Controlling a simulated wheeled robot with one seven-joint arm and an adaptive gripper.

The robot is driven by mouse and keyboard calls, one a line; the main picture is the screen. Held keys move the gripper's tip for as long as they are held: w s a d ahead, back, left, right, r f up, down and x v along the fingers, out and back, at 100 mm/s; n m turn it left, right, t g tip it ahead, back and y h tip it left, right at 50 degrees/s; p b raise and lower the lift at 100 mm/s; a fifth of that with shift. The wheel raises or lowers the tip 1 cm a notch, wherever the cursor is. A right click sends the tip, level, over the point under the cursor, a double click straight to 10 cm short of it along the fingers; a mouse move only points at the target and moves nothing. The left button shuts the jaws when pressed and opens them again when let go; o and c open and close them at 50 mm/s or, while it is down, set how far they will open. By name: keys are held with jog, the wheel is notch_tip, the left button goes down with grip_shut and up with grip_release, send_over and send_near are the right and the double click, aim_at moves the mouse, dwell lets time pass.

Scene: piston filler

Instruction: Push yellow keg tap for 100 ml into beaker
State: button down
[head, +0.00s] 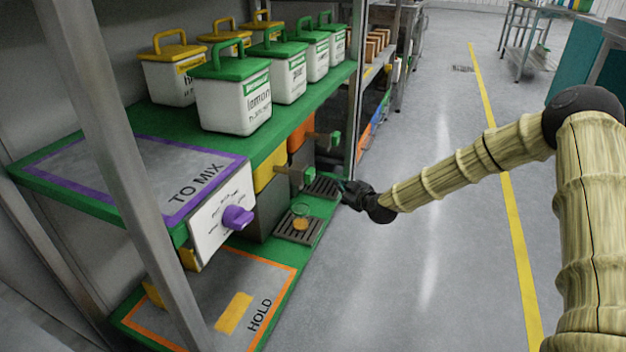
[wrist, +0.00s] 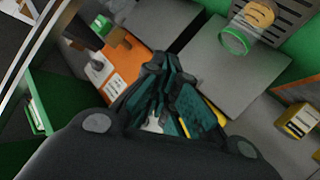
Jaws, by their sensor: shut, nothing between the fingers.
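The yellow keg (head: 268,172) sits on the shelf's lower level in the head view. Its tap (head: 294,175) sticks out in front with a greenish handle. The clear beaker (head: 300,211) stands on the drip tray (head: 287,236) below that tap, with some yellow-orange content at its bottom. The beaker also shows at the upper right of the wrist view (wrist: 234,41). My gripper (head: 352,190) is shut and empty, to the right of the yellow keg's tap and apart from the beaker. In the wrist view my closed fingers (wrist: 160,75) hide part of the scene behind them.
An orange keg (head: 298,138) with its own tap (head: 326,140) stands behind the yellow one, above a second drip tray (head: 322,187). A purple knob (head: 237,217) is on the nearer white panel. White tubs line the green shelf above. Open floor lies to the right.

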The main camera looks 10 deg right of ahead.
jog(key=shift+w+a, duration=0.55)
jog(key=shift+a, duration=0.25)
jog(key=shift+w+a, duration=0.55)
jog(key=shift+a, duration=0.25)
jog(key=shift+w+a, duration=0.55)
jog(key=shift+a, duration=0.25)
jog(key=shift+a, duration=0.1)
jog(key=shift+w+a, duration=0.2)
jog(key=shift+a, duration=0.1)
jog(key=shift+w+a, duration=0.45)
jog(key=shift+a, duration=0.15)
dwell(1.0)
jog(key=shift+s+d+r, duration=0.1)
dwell(0.3)
jog(key=shift+s+d+p, duration=0.5)
jog(key=shift+s+d, duration=0.05)
jog(key=shift+d, duration=0.25)
jog(key=shift+s+d+p, duration=0.4)
jog(key=shift+s+d, duration=0.35)
jog(key=shift+d, duration=0.3)
jog(key=shift+s+d+p, duration=0.35)
jog(key=shift+s+d, duration=0.35)
jog(key=shift+d, duration=0.35)
